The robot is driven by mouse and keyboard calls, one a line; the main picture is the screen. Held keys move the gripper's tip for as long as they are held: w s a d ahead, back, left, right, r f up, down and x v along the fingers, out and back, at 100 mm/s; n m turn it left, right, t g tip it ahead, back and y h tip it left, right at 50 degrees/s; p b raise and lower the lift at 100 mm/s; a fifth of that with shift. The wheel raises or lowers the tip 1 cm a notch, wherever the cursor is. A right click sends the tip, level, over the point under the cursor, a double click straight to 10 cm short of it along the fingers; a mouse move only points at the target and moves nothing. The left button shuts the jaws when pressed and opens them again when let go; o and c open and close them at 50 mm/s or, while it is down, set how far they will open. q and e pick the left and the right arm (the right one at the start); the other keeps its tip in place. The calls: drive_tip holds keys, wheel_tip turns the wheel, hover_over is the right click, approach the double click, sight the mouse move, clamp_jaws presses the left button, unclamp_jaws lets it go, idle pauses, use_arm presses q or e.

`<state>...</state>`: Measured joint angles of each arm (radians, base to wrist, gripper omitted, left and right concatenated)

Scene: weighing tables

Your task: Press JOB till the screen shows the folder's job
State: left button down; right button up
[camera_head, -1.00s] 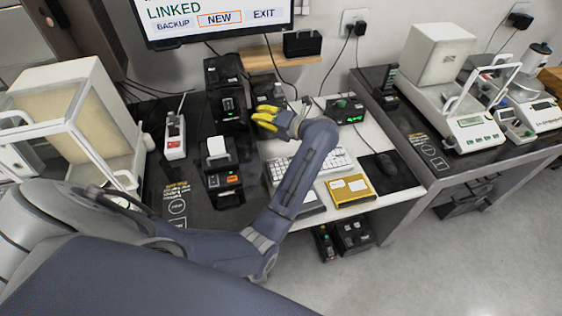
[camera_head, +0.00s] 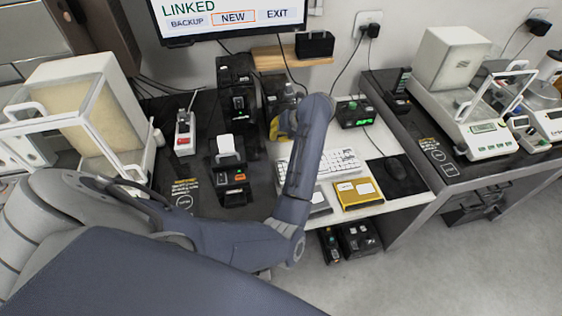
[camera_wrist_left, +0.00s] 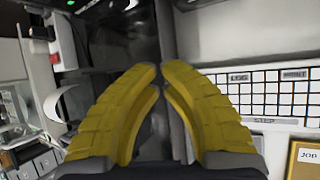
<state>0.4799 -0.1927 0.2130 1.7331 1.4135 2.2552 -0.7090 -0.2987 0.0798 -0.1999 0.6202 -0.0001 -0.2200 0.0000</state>
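The screen (camera_head: 235,18) at the top of the head view reads LINKED, with BACKUP, NEW and EXIT below; NEW is outlined in orange. Its top is cut off. A yellow folder (camera_head: 357,193) with a white label lies in front of the white keyboard (camera_head: 338,162). In the left wrist view the label (camera_wrist_left: 308,130) shows the word JOB, cut off at the edge. Keys marked LOG and STEP show on the keyboard (camera_wrist_left: 262,98); I cannot make out a JOB key. My left gripper (camera_wrist_left: 160,68) has its yellow fingertips together, empty, left of the keyboard. My right gripper is not in view.
Black devices (camera_head: 235,90) stand behind and left of the gripper. A label printer (camera_head: 229,170) and a power strip (camera_head: 184,133) are further left. A box with a green display (camera_head: 356,112) is behind the keyboard.

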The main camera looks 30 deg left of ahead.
sight(278, 160)
use_arm(q)
drive_tip(key=shift+f, duration=0.15)
drive_tip(key=shift+f, duration=4.25)
drive_tip(key=shift+f, duration=0.85)
drive_tip(key=shift+r, duration=0.85)
drive_tip(key=shift+r, duration=0.1)
drive_tip(key=shift+r, duration=2.4)
